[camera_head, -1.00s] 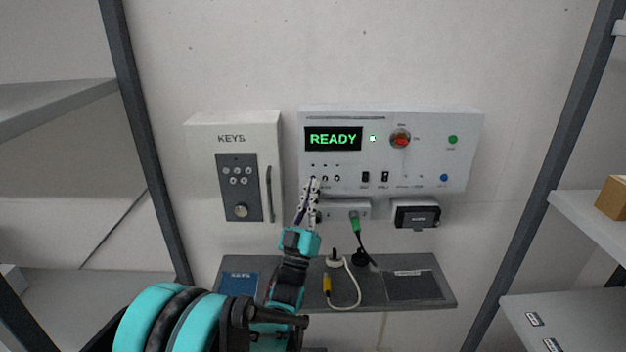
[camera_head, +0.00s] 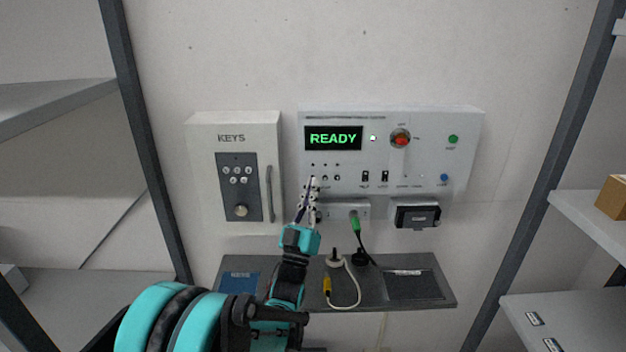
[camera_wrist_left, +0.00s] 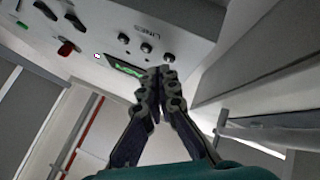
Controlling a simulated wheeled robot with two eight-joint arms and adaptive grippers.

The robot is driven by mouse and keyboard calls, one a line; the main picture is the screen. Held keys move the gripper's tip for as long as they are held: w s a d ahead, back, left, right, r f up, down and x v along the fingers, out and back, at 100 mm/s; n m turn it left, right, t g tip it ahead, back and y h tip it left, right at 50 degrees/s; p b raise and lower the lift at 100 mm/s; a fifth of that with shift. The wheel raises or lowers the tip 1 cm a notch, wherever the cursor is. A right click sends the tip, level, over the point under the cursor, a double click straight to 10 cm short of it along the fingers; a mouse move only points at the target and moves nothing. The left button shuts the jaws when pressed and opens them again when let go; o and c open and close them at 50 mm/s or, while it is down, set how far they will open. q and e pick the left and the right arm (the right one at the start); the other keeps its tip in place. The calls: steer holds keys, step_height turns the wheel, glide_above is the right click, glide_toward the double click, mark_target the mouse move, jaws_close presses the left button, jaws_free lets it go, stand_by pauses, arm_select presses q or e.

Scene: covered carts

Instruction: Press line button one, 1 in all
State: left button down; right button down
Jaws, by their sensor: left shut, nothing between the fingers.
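The white control panel (camera_head: 430,160) on the wall has a row of three small line buttons under three tiny dots. The LINES label and the buttons show in the left wrist view, where the panel looks turned over. Line button one (camera_wrist_left: 169,58) is the end button nearest my fingertips there. In the head view my fingers cover it. My left gripper (camera_head: 313,181) is shut and empty, pointing up at the panel; its fingertips (camera_wrist_left: 167,74) lie right by button one. I cannot tell whether they touch it. The display (camera_head: 333,139) reads READY in green. My right gripper is out of view.
A KEYS box (camera_head: 232,130) with keypad and handle hangs left of the panel. A red knob (camera_head: 400,139), toggle switches and a green plug (camera_head: 355,225) are to the right of my fingers. A grey shelf (camera_head: 432,268) with a coiled cable (camera_head: 352,285) is below.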

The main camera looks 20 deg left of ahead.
arm_select(q)
steer(key=shift+w+a, duration=0.15)
steer(key=shift+w, duration=0.3)
stand_by(0.6)
steer(key=shift+s, duration=0.15)
steer(key=shift+s+d, duration=0.2)
steer(key=shift+s, duration=0.4)
steer(key=s, duration=0.2)
steer(key=s+d, duration=0.1)
steer(key=s, duration=0.1)
steer(key=shift+s+d+b, duration=0.2)
steer(key=shift+s+b, duration=0.1)
steer(key=shift+s, duration=0.1)
steer(key=shift+w, duration=0.1)
stand_by(0.5)
